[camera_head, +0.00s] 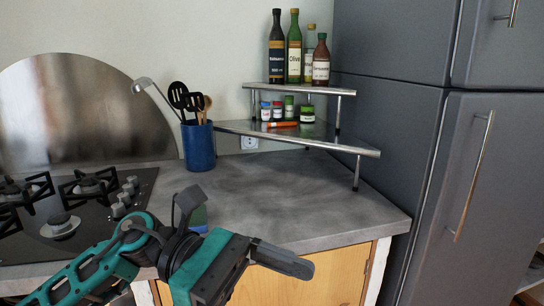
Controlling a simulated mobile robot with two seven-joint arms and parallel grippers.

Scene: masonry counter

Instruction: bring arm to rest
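My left arm comes in from the lower left, in front of the counter (300,205). My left gripper (283,261) points right, past the counter's front edge and in front of the wooden cabinet front. Its fingers overlap from this angle, so I cannot tell whether they are apart. No held object shows at the fingertips. My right gripper is not in view.
A small green and blue block (198,219) lies on the counter, partly hidden by my arm. A gas hob (85,207) is left, a blue utensil pot (199,147) behind. A metal corner shelf (345,143) holds bottles and jars. A grey fridge (400,140) stands right.

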